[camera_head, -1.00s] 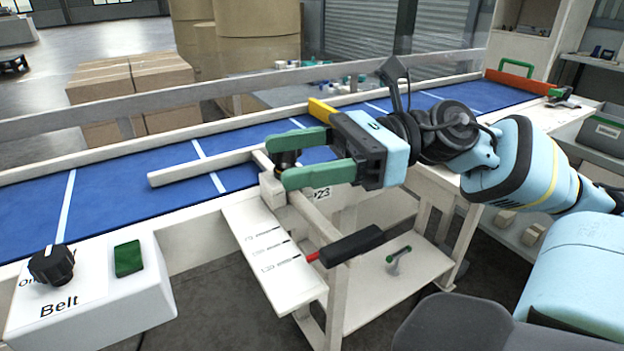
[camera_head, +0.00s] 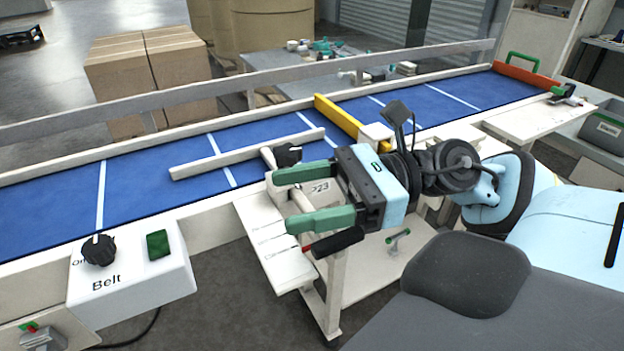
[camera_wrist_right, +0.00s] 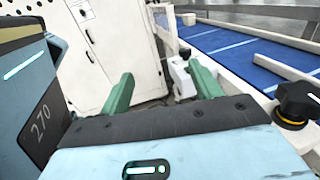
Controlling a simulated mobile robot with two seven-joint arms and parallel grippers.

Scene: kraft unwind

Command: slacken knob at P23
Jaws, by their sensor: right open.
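The black knob (camera_head: 287,155) sits on the white mount at the near edge of the belt, beside the P23 label (camera_head: 320,188). It also shows at the right edge of the right wrist view (camera_wrist_right: 297,100), with a yellow ring under it. My right gripper (camera_head: 283,201) is open and empty, its green fingers apart on the near side of the knob. The knob is outside the fingers, past the upper one in the head view. In the right wrist view the gap between the fingers (camera_wrist_right: 160,75) holds nothing. My left gripper is not in view.
A pale guide bar (camera_head: 245,153) lies over the blue belt (camera_head: 140,195). A yellow bar (camera_head: 339,116) crosses the belt farther right. The belt control box (camera_head: 135,275) is at the lower left. A black handle (camera_head: 338,242) lies just below my right gripper.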

